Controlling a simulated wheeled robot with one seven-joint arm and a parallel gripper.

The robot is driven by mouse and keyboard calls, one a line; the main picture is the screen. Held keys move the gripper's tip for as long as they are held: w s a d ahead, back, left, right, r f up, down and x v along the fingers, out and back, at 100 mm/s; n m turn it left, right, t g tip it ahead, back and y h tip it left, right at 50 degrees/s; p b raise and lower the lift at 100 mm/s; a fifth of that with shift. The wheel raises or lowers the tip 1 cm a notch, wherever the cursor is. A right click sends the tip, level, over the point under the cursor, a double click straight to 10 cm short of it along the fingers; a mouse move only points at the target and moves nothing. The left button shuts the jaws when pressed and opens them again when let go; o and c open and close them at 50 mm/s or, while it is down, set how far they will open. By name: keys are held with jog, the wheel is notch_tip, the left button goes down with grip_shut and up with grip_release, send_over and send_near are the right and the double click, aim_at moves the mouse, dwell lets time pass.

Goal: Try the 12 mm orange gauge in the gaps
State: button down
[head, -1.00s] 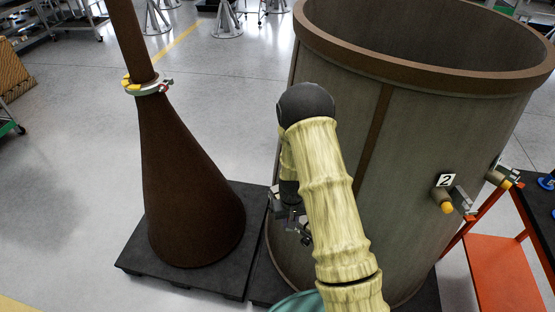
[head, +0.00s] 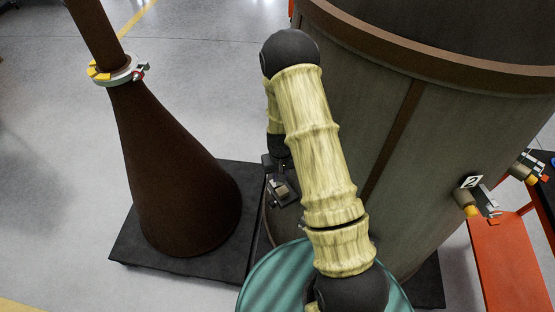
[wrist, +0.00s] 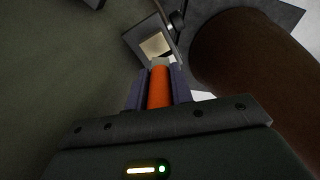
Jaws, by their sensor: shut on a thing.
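The orange gauge (wrist: 159,90) stands upright in the wrist view between the two dark fingers of my gripper (wrist: 158,84), which is shut on it. Its far end looks pale grey. Just beyond that end is a grey bracket with a pale block (wrist: 155,45); I cannot tell whether the gauge touches it. In the head view my gripper (head: 272,166) is small and partly hidden, beside the left side of the big casing (head: 345,130). The bracket and pale block (head: 282,188) show just below it. The gauge cannot be made out there.
A bracket labelled 2 (head: 471,183) with a yellow-tipped part is on the casing's right side, with another fitting (head: 527,166) further right. A brown cone (head: 175,185) with a collar (head: 118,71) stands on a dark pallet at left. An orange cart (head: 498,260) stands at right.

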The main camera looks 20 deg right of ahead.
jog(key=shift+r, duration=0.1)
dwell(0.3)
jog(key=shift+w+r+n, duration=0.15)
jog(key=shift+w+n, duration=0.05)
jog(key=shift+n, duration=0.1)
jog(key=shift+r+n, duration=0.25)
jog(key=shift+n, duration=0.15)
jog(key=r+n, duration=0.1)
jog(key=n, duration=0.1)
jog(key=shift+d+r+n, duration=0.15)
jog(key=shift+r+n, duration=0.15)
jog(key=shift+r, duration=0.05)
jog(key=shift+w+r+n, duration=0.2)
jog(key=shift+r+n, duration=0.3)
jog(key=shift+n, duration=0.6)
jog(key=shift+s+a, duration=0.15)
jog(key=shift+a, duration=0.05)
jog(key=shift+d, duration=0.1)
jog(key=shift+f+b, duration=1.85)
jog(key=shift+f, duration=0.8)
